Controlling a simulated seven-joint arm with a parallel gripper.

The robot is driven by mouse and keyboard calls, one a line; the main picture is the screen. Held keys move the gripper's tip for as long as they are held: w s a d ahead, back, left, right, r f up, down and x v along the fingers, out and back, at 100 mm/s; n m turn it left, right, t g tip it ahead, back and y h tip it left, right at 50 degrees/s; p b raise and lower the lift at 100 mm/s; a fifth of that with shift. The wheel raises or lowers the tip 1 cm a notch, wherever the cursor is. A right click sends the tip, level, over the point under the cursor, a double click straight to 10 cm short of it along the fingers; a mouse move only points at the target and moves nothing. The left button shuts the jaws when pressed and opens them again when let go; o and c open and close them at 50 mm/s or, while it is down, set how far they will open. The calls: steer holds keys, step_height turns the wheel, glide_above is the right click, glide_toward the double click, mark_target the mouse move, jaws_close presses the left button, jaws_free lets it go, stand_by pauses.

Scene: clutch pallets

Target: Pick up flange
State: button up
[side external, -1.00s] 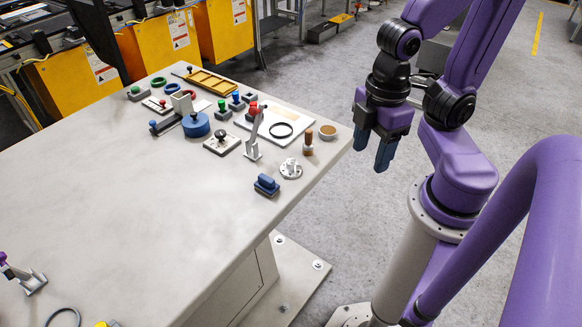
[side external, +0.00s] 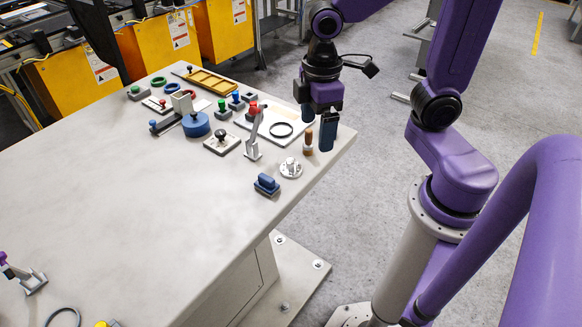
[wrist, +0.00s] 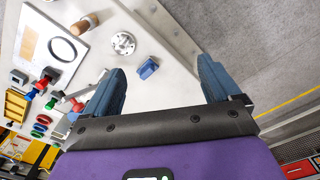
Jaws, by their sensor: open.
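The flange (side external: 291,168) is a light grey round disc with a raised hub, lying flat near the table's right edge. In the wrist view the flange (wrist: 123,42) shows beyond the left finger's tip, with nothing in front of it. My gripper (side external: 320,127) points down near the table's far right corner, behind and to the right of the flange and apart from it. In the wrist view my gripper (wrist: 160,70) has its two blue fingers spread wide with nothing held.
A brown-topped peg (side external: 308,141) stands close to my fingers. A red-handled toggle clamp (side external: 254,135) stands left of the flange, and a blue block (side external: 266,185) lies in front of it. A white board with a black ring (side external: 281,129) lies behind. The table's left middle is clear.

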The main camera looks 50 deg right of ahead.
steer(key=w+d+m, duration=0.1)
steer(key=w+d, duration=0.2)
steer(key=w, duration=0.5)
glide_above(291, 161)
step_height(291, 161, down, 12)
steer(key=shift+d+f, duration=0.1)
steer(key=shift+f, duration=2.95)
steer(key=c, duration=1.4)
steer(key=shift+r, duration=0.1)
